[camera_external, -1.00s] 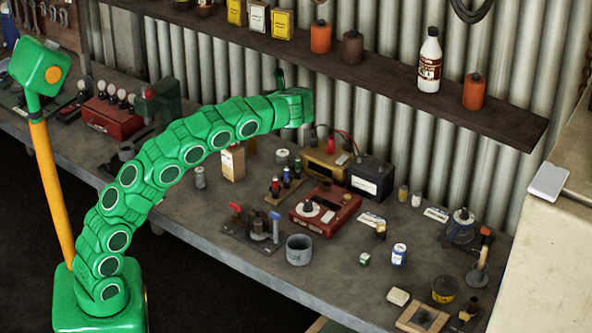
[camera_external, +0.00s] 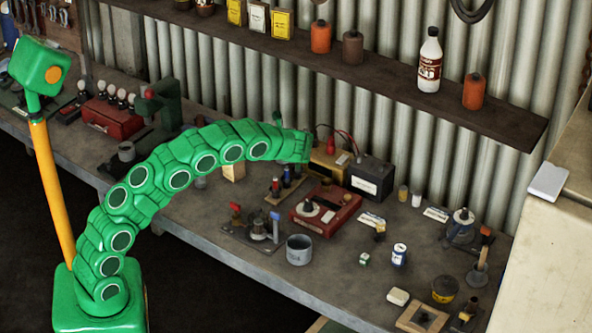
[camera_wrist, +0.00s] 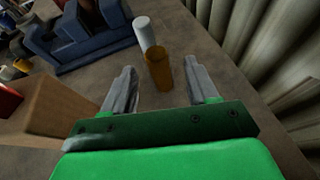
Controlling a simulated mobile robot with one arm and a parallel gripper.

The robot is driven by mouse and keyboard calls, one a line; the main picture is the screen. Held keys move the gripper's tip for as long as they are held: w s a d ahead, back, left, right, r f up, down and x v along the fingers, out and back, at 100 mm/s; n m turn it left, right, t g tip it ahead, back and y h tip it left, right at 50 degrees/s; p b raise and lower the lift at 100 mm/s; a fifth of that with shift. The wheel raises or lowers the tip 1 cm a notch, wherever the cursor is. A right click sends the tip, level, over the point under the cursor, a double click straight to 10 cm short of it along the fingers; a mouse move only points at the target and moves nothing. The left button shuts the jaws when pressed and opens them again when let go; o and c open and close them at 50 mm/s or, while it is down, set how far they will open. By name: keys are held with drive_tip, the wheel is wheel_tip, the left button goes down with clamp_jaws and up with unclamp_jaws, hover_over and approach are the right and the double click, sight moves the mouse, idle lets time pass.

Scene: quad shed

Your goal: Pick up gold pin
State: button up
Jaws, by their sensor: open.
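The gold pin (camera_wrist: 158,70) shows in the wrist view as a short upright gold-brown cylinder. My gripper (camera_wrist: 162,64) is open, with one pale finger on each side of the pin's line. The pin sits between and slightly beyond the fingers, and I see no contact. A white cylinder (camera_wrist: 143,33) stands just behind it. In the external view the end of my arm (camera_external: 302,146) is low over the back of the bench. The fingers are not clear there, and I cannot make out this pin in that view.
In the wrist view a wooden block (camera_wrist: 60,106) stands close left of my gripper, a blue tool (camera_wrist: 85,38) lies beyond, and the corrugated wall (camera_wrist: 255,30) is at right. In the external view a black box (camera_external: 370,178) and red device (camera_external: 326,210) stand right of my arm.

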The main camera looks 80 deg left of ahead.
drive_tip(key=shift+x, duration=3.35)
drive_tip(key=shift+s+d, duration=0.1)
drive_tip(key=shift+s, duration=0.05)
clamp_jaws()
